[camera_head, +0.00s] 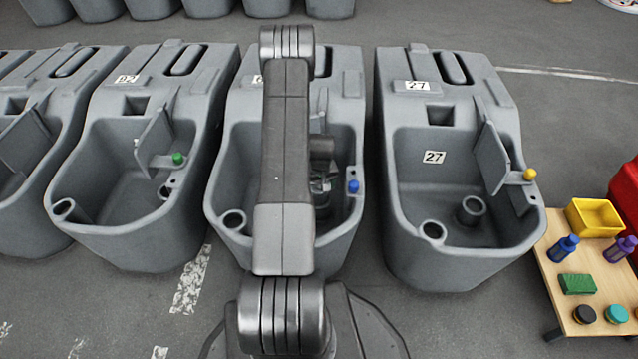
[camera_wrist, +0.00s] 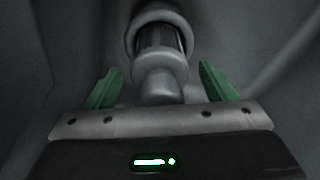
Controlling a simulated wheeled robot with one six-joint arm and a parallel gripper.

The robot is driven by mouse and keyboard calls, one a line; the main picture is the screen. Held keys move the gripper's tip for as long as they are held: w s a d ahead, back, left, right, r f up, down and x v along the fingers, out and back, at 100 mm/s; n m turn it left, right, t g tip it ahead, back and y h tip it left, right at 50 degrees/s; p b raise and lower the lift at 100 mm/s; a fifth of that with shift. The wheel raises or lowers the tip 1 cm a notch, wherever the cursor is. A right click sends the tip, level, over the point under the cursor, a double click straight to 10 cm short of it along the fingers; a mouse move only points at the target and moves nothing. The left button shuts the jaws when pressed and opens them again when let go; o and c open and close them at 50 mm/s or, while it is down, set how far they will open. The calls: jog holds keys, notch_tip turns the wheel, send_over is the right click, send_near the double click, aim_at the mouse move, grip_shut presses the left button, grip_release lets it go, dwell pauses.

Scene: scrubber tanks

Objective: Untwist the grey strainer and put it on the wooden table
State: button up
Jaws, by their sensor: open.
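The grey strainer (camera_wrist: 160,62) shows in the wrist view as a round fitting with a dark ribbed band between a grey collar and a rounded knob. My gripper (camera_wrist: 161,70) is open, with one green finger on each side of the knob and a visible gap to each. In the head view my gripper (camera_head: 321,186) is low inside the middle tank (camera_head: 345,115), partly hidden behind my arm. The strainer cannot be made out there. The wooden table (camera_head: 600,270) stands at the lower right.
The tank walls close in around my gripper, with a blue-capped flap arm (camera_head: 353,187) at the right. The table holds a yellow bin (camera_head: 594,217), two bottles, a green sponge (camera_head: 577,284) and two round lids. Tank 27 (camera_head: 400,185) stands between.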

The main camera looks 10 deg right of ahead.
jog(key=shift+c, duration=0.2)
jog(key=c, duration=1.2)
jog(key=shift+o, duration=0.4)
jog(key=shift+f+n+b, duration=0.1)
jog(key=shift+n+b, duration=0.2)
jog(key=shift+b, duration=0.1)
jog(key=shift+n+y+b, duration=0.3)
jog(key=shift+n+b, duration=0.8)
jog(key=shift+n, duration=0.1)
jog(key=shift+c, duration=0.2)
jog(key=shift+b, duration=0.3)
jog(key=shift+o, duration=0.2)
jog(key=shift+n+b, duration=0.85)
jog(key=shift+n, duration=0.75)
